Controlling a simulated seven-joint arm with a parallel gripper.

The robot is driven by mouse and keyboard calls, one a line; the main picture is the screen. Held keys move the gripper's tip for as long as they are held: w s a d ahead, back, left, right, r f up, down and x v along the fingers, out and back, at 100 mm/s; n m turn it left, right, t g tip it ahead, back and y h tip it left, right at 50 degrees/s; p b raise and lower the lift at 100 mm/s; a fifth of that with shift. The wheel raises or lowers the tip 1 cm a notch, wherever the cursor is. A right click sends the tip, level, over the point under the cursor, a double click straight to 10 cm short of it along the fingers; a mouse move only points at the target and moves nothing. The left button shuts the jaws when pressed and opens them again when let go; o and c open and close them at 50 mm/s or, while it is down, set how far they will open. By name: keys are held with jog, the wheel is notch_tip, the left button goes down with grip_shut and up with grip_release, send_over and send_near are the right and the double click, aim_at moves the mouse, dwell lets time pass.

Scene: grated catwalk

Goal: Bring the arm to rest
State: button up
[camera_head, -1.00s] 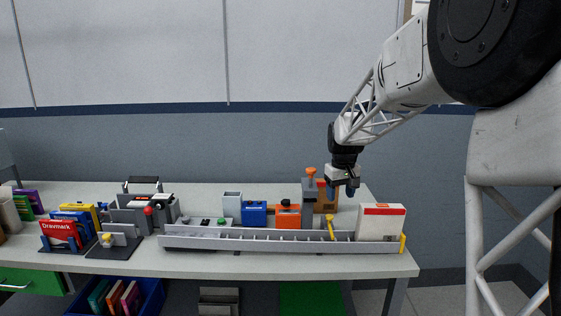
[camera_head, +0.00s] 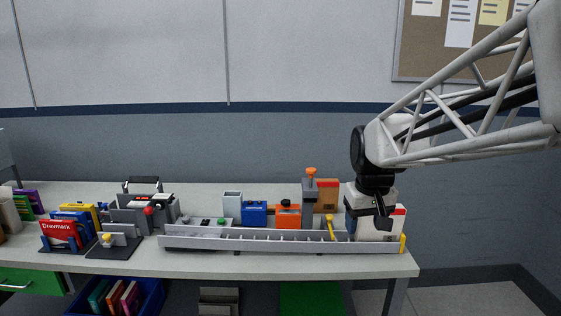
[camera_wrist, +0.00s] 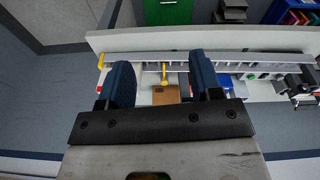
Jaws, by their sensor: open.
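My gripper (camera_head: 384,222) points down at the right end of the bench, in front of the white box with a red label (camera_head: 367,232) in the head view, hiding part of it. Its fingers are apart with nothing between them in the wrist view (camera_wrist: 163,78). My arm comes in from the right edge of the head view. Whether the gripper touches the box cannot be told from the head view.
A long grey slotted rail (camera_head: 270,241) with a yellow lever (camera_head: 331,228) runs along the bench front (camera_head: 120,264). Orange (camera_head: 288,217) and blue (camera_head: 255,214) boxes stand behind it. Book holders (camera_head: 62,236) are at left. Floor right of the bench is clear.

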jog(key=s+f+m, duration=0.1)
jog(key=s+f, duration=0.1)
jog(key=s, duration=0.9)
jog(key=s+f+t, duration=0.1)
jog(key=s+f, duration=0.2)
jog(key=s, duration=0.9)
jog(key=shift+f+m, duration=0.25)
jog(key=shift+m, duration=0.15)
